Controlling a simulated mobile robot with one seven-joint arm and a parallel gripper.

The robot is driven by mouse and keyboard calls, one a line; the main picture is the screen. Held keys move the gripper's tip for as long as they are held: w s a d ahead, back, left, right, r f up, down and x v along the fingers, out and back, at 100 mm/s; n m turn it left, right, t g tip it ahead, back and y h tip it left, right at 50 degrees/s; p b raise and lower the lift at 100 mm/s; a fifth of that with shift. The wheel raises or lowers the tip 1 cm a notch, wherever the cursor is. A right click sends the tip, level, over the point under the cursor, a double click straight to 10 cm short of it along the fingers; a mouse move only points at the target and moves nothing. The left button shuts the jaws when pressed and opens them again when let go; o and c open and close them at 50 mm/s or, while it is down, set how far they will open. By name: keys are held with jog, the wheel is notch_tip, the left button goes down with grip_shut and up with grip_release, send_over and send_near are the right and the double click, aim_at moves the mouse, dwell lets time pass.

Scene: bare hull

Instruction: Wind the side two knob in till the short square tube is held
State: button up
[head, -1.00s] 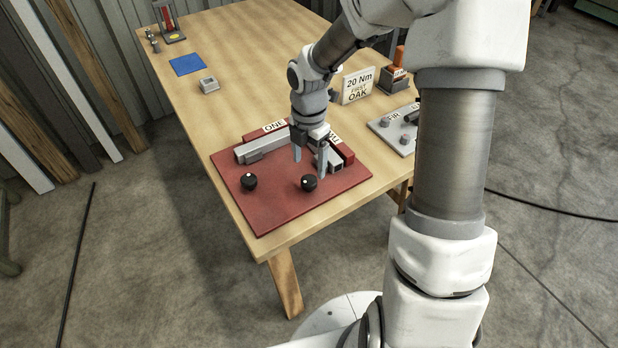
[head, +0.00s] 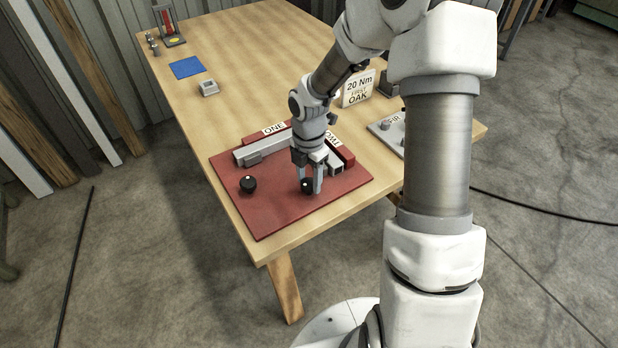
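The side two knob (head: 306,186), black and round with a pale mark on top, stands on the red board near its front right. My gripper (head: 310,185) points down at this knob, one finger at each side of it. Whether the fingers press on it is too small to tell. The short square tube (head: 336,168) is grey and lies behind the knob along the red side marked TWO (head: 333,139), partly hidden by my gripper. Any gap between tube and jaw is too small to see.
The side one knob (head: 248,184) stands to the left, before a long grey tube (head: 262,150) at the ONE label (head: 273,128). The red board (head: 270,213) lies near the table's edge. A grey plate (head: 385,132), a sign (head: 358,88) and a grey block (head: 208,88) stand farther off.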

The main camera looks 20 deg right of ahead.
grip_shut()
